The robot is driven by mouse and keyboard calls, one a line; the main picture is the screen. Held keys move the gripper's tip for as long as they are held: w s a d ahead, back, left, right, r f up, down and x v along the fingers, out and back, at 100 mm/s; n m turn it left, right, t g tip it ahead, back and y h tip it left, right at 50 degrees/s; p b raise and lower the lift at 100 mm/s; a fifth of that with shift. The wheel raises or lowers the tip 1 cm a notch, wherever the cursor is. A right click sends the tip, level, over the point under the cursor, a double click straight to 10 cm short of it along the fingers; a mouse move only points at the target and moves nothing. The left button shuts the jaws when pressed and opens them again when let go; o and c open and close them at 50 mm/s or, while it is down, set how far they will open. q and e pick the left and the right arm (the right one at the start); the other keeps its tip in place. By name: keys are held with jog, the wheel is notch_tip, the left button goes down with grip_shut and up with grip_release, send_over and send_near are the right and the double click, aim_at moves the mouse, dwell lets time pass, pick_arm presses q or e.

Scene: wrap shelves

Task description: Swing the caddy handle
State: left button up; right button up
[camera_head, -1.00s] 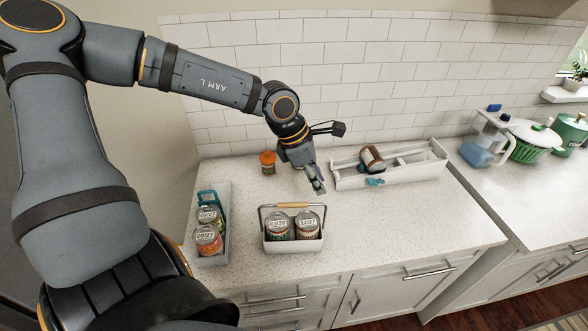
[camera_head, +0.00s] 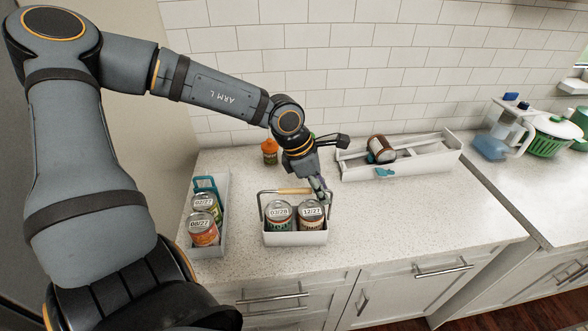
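The white caddy (camera_head: 296,239) stands in the middle of the counter with two labelled cans in it, one marked 03/28 (camera_head: 279,214) and one marked 12/27 (camera_head: 311,213). Its grey wire handle (camera_head: 260,205) with a wooden grip (camera_head: 293,191) stands up over the cans. My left gripper (camera_head: 322,192) points down by the handle's upper right corner. I cannot tell if it touches the handle, or whether its fingers are open or shut. My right gripper is not in view.
An orange-topped bottle (camera_head: 269,152) stands behind. A long white tray (camera_head: 425,158) with a brown jar (camera_head: 381,149) lies at back right. The counter's right front is clear.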

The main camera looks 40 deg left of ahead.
pick_arm(q)
jog(key=shift+c, duration=0.2)
jog(key=c, duration=0.4)
grip_shut()
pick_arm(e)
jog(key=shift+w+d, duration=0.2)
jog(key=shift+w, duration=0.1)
pick_arm(q)
jog(key=shift+w+a+f+b, duration=0.3)
jog(key=shift+w+a+b, duration=0.45)
jog(key=shift+w+a, duration=0.3)
jog(key=shift+w, duration=0.05)
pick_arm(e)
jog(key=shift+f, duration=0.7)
pick_arm(q)
jog(key=shift+r, duration=0.1)
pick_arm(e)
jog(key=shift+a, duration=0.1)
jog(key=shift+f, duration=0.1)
